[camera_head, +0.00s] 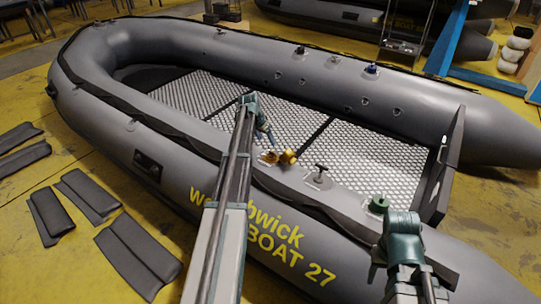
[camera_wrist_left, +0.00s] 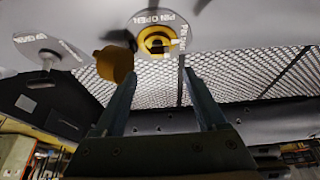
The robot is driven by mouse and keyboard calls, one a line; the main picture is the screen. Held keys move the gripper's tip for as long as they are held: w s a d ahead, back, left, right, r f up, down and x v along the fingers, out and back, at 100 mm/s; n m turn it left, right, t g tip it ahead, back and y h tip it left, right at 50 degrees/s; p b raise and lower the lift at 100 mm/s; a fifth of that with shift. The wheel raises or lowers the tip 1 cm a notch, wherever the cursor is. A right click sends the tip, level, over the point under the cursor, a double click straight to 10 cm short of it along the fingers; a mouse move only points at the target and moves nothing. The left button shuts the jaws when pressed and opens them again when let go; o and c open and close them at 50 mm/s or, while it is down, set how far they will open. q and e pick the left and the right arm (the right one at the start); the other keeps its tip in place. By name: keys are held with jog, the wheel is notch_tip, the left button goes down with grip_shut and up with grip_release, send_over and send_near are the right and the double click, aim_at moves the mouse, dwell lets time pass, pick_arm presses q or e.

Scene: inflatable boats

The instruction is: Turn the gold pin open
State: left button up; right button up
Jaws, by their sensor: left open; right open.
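The gold pin (camera_wrist_left: 155,40) sits in a round disc marked PIN OPEN on the boat's side tube, in the left wrist view. It shows small and gold in the head view (camera_head: 270,157). A gold cap (camera_wrist_left: 115,63) hangs beside it, also seen in the head view (camera_head: 288,156). My left gripper (camera_wrist_left: 160,76) is open, with one finger on each side below the pin in the picture; nothing is between the fingers. In the head view my left gripper (camera_head: 266,136) is just above the pin. My right gripper (camera_head: 402,235) is at lower right, its fingers hard to make out.
The grey inflatable boat (camera_head: 330,90) fills most of the view. Another disc (camera_wrist_left: 48,52) lies left of the pin. Dark pads (camera_head: 138,255) lie on the yellow floor.

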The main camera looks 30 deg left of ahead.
aim_at(270, 154)
pick_arm(q)
jog(key=b+x, duration=0.7)
jog(key=x, duration=0.2)
jog(key=shift+w+f+b, duration=0.1)
jog(key=shift+f+b, duration=0.2)
jog(key=shift+b, duration=0.1)
jog(key=shift+c, duration=0.3)
grip_shut()
